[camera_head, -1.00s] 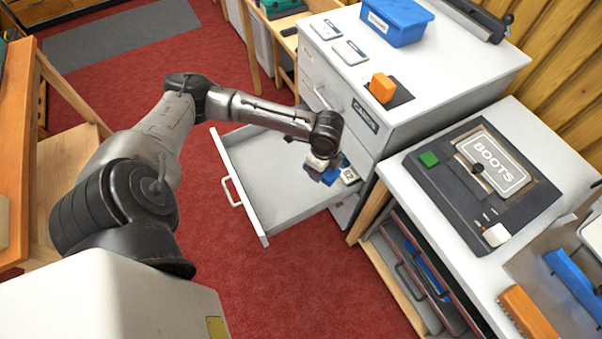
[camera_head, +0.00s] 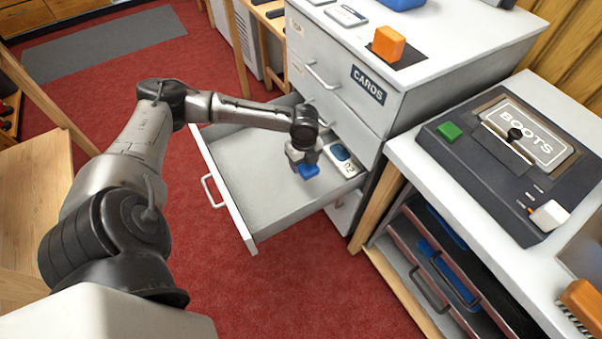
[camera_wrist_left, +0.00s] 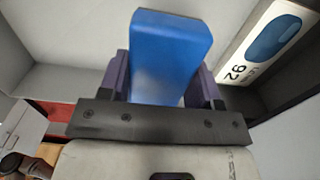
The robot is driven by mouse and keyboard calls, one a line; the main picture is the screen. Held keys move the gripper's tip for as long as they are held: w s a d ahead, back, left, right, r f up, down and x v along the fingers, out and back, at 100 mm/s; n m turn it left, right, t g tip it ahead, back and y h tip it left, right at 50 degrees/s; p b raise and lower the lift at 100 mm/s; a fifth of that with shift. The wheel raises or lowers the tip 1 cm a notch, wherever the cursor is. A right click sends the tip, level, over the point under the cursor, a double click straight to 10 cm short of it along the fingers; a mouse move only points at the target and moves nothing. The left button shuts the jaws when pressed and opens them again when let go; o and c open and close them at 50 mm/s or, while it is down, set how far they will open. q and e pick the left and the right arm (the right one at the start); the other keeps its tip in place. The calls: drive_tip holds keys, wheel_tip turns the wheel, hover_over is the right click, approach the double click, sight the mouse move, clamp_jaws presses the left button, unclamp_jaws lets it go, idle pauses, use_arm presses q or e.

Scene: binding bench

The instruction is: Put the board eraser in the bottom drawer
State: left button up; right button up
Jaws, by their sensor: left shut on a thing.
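My left gripper (camera_head: 304,160) is shut on a blue block, which I take as the board eraser (camera_head: 309,171). In the left wrist view the eraser (camera_wrist_left: 168,55) stands between the two dark fingers. The gripper is over the inside of an open pale drawer (camera_head: 250,190), near its right end. Whether the eraser touches the drawer floor, I cannot tell. The drawer is pulled out low on the white cabinet (camera_head: 425,98), and another white front (camera_head: 345,212) shows beneath it. My right gripper is not in view.
A white item marked 92 with a blue oval (camera_head: 342,157) lies in the drawer, right beside the gripper. An orange block (camera_head: 388,44) sits on the cabinet top. The machine marked BOOTS (camera_head: 500,160) stands at right. The drawer's left part is clear.

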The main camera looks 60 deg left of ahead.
sight(304, 168)
use_arm(q)
wheel_tip(304, 168, down, 3)
drive_tip(key=shift+d+f+b, duration=0.1)
drive_tip(key=shift+b, duration=0.45)
wheel_tip(304, 168, down, 4)
drive_tip(key=shift+f+b, duration=0.25)
drive_tip(key=shift+b, duration=1)
drive_tip(key=o, duration=0.9)
